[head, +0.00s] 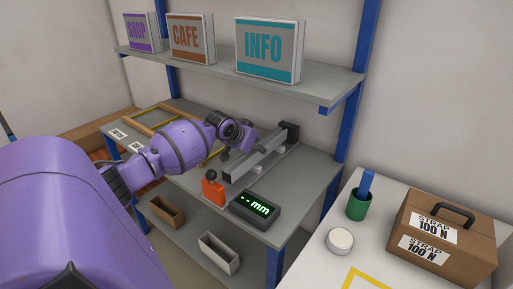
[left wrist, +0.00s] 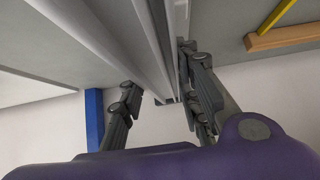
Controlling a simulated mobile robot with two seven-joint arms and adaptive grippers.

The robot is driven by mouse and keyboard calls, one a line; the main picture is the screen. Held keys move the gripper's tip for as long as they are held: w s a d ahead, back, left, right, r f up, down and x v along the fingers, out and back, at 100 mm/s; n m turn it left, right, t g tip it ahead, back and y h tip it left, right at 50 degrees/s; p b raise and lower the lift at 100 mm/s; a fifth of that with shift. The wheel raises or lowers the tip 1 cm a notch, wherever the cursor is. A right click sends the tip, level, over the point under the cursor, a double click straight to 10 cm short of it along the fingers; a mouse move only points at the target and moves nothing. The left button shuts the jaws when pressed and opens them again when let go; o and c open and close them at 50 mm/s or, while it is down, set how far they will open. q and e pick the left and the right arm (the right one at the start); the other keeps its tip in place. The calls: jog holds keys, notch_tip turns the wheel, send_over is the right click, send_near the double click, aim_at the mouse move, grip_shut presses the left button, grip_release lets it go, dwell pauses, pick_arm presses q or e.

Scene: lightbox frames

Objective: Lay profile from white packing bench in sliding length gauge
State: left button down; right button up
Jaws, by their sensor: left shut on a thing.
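My left gripper (head: 238,140) reaches over the grey shelf bench to the sliding length gauge (head: 270,165). The gauge is a long grey rail with a black end block (head: 289,131) at its far end. In the left wrist view, the fingers of my left gripper (left wrist: 160,97) stand on either side of a long grey profile (left wrist: 163,45), and the gripper is shut on it. The profile runs along the gauge; whether it touches the gauge bed I cannot tell. The gripper and wrist partly hide the profile in the head view. My right gripper is not in view.
An orange lever piece (head: 213,192) and a display reading "-- mm" (head: 255,208) stand at the gauge's near side. The white packing bench (head: 312,243) at right bears a green cup (head: 359,205), a white round thing (head: 340,241) and a strap box (head: 440,238). A sign shelf (head: 215,64) hangs above.

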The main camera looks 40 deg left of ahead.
pick_arm(q)
jog(key=shift+f, duration=0.15)
jog(key=c, duration=1.2)
grip_release()
jog(key=shift+f, duration=0.1)
jog(key=shift+s, duration=0.1)
